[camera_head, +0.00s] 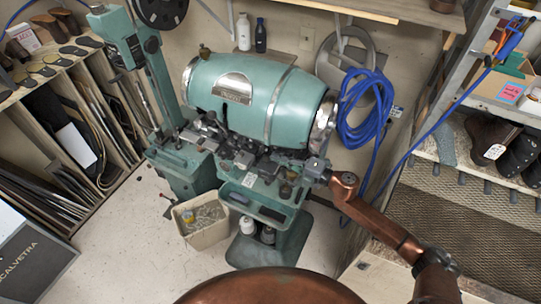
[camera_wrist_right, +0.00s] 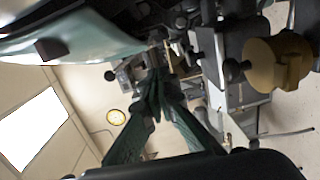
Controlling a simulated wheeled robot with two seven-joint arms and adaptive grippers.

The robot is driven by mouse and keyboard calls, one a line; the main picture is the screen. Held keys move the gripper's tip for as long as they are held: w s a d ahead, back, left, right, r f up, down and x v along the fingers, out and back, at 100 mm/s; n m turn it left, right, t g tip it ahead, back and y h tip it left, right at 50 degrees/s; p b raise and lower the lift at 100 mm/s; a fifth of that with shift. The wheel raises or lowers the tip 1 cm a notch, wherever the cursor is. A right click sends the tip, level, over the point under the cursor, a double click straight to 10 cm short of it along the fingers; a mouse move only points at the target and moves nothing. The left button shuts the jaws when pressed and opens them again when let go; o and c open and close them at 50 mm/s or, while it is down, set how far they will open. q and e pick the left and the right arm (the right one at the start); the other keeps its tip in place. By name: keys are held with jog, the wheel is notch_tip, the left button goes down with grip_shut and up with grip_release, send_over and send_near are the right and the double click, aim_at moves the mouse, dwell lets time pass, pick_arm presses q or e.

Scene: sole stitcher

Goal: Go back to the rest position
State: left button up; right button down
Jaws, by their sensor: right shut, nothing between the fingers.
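The green sole stitcher (camera_head: 245,95) stands in the middle of the head view, with a large rounded drum on top and levers and small parts below it. My copper-coloured right arm comes in from the right. My right gripper (camera_head: 316,168) is at the right end of the machine's working head, close to its small metal parts. In the right wrist view the gripper (camera_wrist_right: 155,75) shows two dark green fingers meeting at their tips, with nothing held. Whether the fingertips touch the machine, I cannot tell. My left gripper is not in the head view.
A bin (camera_head: 203,220) stands on the floor beside the machine's base. A blue hose (camera_head: 362,115) hangs on the wall behind the arm. Shelves with soles (camera_head: 62,60) are at left. A rack with dark shoes (camera_head: 490,140) is at right. Open floor (camera_head: 125,255) lies at front left.

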jog(key=v, duration=0.8)
jog(key=shift+s+d, duration=0.15)
jog(key=shift+d, duration=0.2)
